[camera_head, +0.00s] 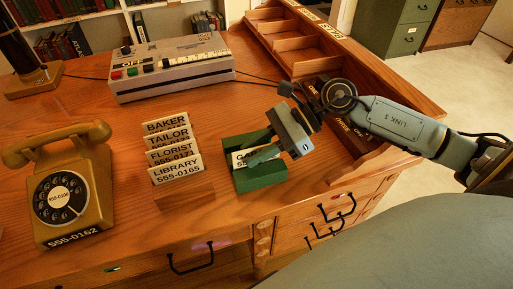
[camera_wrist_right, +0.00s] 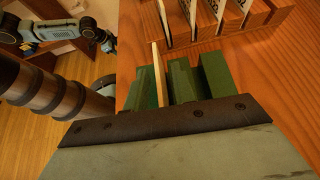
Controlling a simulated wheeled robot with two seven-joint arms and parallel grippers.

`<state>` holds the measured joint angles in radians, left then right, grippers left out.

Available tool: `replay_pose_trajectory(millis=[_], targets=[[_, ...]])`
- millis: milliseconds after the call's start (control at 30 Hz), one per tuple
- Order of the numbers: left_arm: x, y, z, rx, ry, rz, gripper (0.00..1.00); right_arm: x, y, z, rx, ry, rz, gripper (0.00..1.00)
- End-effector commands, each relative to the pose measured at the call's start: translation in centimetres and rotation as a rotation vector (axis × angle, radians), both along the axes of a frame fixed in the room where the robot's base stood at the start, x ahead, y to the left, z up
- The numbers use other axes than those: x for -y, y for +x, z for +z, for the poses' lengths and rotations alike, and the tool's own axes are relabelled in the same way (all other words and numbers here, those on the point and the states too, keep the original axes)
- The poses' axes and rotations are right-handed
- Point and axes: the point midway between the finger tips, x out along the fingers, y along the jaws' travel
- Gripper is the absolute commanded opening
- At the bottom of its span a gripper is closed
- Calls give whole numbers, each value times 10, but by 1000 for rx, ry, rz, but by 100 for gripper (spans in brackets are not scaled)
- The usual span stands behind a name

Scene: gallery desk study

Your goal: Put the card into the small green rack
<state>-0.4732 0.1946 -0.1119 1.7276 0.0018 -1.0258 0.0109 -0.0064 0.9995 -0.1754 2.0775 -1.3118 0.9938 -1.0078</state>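The small green rack (camera_head: 262,181) stands on the desk, right of the row of name cards. A white card (camera_head: 240,158) with black lettering, beginning "GA", shows between the rack's walls. My right gripper (camera_head: 264,155) reaches down over the rack from the right, one finger across the card's face, hiding most of the lettering. In the right wrist view, the card (camera_wrist_right: 159,75) is a thin upright edge between the green finger-like pieces, and the gripper looks shut on it. Whether the card's lower edge touches the rack floor is hidden.
A wooden holder with several cards (camera_head: 176,171), Baker to Library, stands just left of the rack. A yellow telephone (camera_head: 68,190) is at the left, a grey machine (camera_head: 170,67) behind. A wooden tray organiser (camera_head: 305,52) runs along the right side.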

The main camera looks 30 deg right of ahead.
Motion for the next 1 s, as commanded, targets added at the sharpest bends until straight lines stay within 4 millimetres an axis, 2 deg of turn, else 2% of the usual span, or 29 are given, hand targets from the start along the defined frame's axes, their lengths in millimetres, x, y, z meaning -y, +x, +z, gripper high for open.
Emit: replay_pose_trajectory(millis=[200, 533, 700, 1000], targets=[[-2, -2, -2, -2, 1, 1, 52, 0, 0, 4, 0, 0, 0, 26], [-16, -12, -21, -17, 17, 5, 52, 54, -15, 33, -4, -4, -1, 26], [-17, -20, -33, -28, 16, 1, 52, 77, -21, 47, -3, -1, -1, 26], [-18, -30, -47, -37, 16, -5, 52, 100, -26, 60, -1, 1, 0, 26]])
